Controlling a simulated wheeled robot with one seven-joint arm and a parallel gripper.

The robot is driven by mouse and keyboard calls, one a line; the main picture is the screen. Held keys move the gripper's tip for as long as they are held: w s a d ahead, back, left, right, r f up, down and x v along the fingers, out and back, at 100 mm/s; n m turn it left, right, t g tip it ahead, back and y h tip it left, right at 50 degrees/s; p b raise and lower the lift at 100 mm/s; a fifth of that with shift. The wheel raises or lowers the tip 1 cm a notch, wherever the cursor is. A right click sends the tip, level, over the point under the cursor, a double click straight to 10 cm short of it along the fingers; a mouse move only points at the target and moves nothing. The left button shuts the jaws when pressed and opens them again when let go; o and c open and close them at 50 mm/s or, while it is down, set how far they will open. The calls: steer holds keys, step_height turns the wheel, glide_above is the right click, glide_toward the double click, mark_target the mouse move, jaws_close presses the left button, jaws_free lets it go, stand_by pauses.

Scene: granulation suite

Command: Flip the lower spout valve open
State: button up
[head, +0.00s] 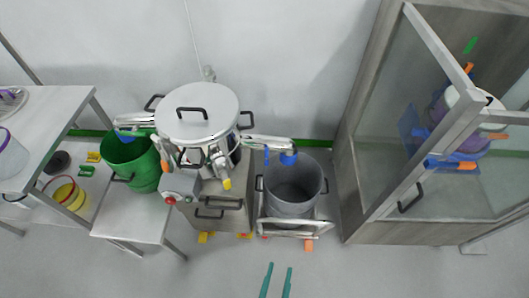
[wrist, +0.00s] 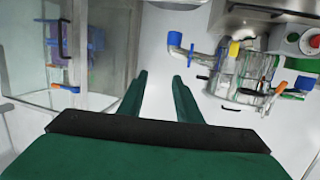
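The steel vessel (head: 197,112) with a lid stands on a cabinet. A metal spout (head: 262,141) reaches right from it, ending in a blue piece (head: 288,158) over a grey bucket. A small blue lever (head: 266,156) hangs on this spout; it also shows in the wrist view (wrist: 192,51). Another spout (head: 135,121) reaches left over a green bucket, with an orange lever (head: 165,165) nearby. I cannot tell which spout is the lower one or how its valve is set. My gripper (head: 279,267) is open and empty, well in front of the vessel; its fingers show apart in the wrist view (wrist: 159,76).
The grey bucket (head: 292,207) sits on a low frame. The green bucket (head: 146,174) stands on a low table (head: 140,219). A glass-fronted cabinet (head: 358,150) fills the right side. A control box with a red button (head: 170,200) is at the vessel's front. Floor in front is clear.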

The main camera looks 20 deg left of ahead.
steer(key=w+a+f+n+y, duration=0.1)
steer(key=w+a+f, duration=0.15)
steer(key=w, duration=0.55)
steer(key=w+a+f+y, duration=0.1)
steer(key=w+a+f, duration=0.1)
steer(key=w+a, duration=0.35)
steer(key=n+t+y, duration=0.1)
steer(key=t+y, duration=0.1)
glide_toward(266, 153)
steer(key=w, duration=0.1)
steer(key=x, duration=0.9)
steer(key=shift+w+a+f, duration=0.1)
steer(key=shift+w+a, duration=0.1)
steer(key=shift+w, duration=0.2)
jaws_close()
